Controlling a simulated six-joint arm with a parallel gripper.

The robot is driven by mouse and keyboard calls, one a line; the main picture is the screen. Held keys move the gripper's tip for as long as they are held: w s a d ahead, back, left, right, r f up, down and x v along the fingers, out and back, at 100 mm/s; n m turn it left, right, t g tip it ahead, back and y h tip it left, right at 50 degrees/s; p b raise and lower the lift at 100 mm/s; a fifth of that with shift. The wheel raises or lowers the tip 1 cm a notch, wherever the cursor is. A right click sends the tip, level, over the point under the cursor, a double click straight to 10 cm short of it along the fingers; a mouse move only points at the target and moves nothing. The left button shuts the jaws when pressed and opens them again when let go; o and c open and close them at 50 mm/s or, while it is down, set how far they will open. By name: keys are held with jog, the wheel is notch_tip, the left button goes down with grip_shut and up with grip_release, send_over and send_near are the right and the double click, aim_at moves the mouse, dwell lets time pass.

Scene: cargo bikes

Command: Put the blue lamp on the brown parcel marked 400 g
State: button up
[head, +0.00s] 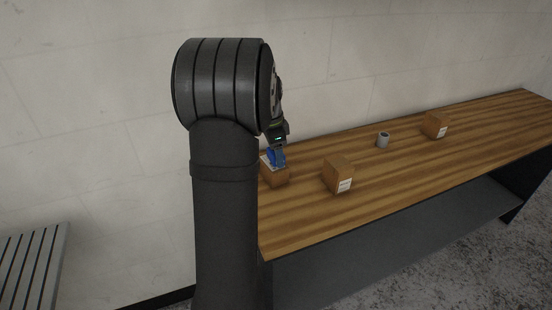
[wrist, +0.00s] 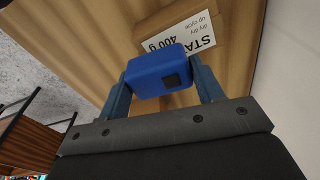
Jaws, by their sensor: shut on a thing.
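The blue lamp (wrist: 158,72) is a small blue block with a dark square on one face. My gripper (wrist: 163,84) is shut on it, one finger on each side. The brown parcel marked 400 g (wrist: 120,22) lies beneath; its white label with "400 g" shows just beyond the lamp. In the head view the lamp (head: 277,155) is at the top of this parcel (head: 276,178), partly behind my arm. I cannot tell whether the lamp touches the parcel top.
A second brown parcel (head: 338,174) with a white label stands to the right on the wooden bench (head: 400,180). Farther right are a grey cup-like cylinder (head: 382,140) and a third brown parcel (head: 434,125). The wall (head: 400,60) runs along the back. A slatted bench (head: 32,268) is at the lower left.

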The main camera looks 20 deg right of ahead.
jog(key=shift+f, duration=1.25)
jog(key=shift+f, duration=0.15)
jog(key=o, duration=1)
jog(key=r, duration=0.4)
jog(key=a+r, duration=0.1)
jog(key=r, duration=0.7)
jog(key=shift+a+r, duration=0.1)
jog(key=shift+a, duration=0.1)
